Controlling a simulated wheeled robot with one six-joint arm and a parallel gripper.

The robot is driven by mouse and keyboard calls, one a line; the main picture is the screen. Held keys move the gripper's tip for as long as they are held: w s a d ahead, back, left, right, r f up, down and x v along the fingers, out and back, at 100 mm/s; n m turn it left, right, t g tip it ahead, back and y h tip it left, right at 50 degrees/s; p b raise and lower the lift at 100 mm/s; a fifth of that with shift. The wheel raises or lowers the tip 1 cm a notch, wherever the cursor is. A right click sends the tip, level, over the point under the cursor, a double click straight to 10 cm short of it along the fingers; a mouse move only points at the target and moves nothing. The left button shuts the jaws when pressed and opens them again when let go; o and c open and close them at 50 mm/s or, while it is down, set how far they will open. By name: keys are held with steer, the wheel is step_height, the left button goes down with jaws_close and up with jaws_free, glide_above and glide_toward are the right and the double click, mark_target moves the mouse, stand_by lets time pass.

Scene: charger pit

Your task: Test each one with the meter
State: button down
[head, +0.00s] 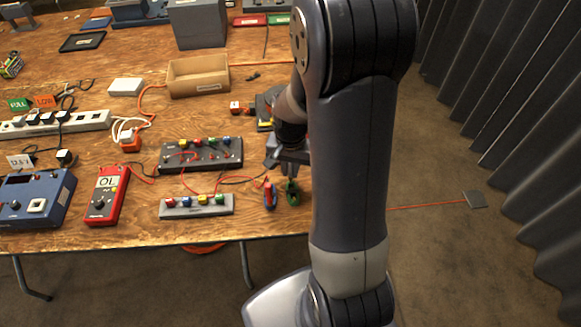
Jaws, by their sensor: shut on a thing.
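My gripper (290,178) points down at the table's front edge, partly hidden by my arm.
A blue instrument (38,199) is at the far left. Behind are a white power strip (54,124), an open wooden box (198,78) and a grey box (198,23). A corrugated curtain (510,110) hangs at the right, beyond bare floor with a red cable.

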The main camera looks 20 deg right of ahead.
steer(key=shift+f+b, duration=0.75)
steer(key=shift+f, duration=0.15)
stand_by(1.0)
steer(key=c, duration=1)
jaws_free()
steer(key=shift+r+p, duration=3)
steer(key=shift+r, duration=0.8)
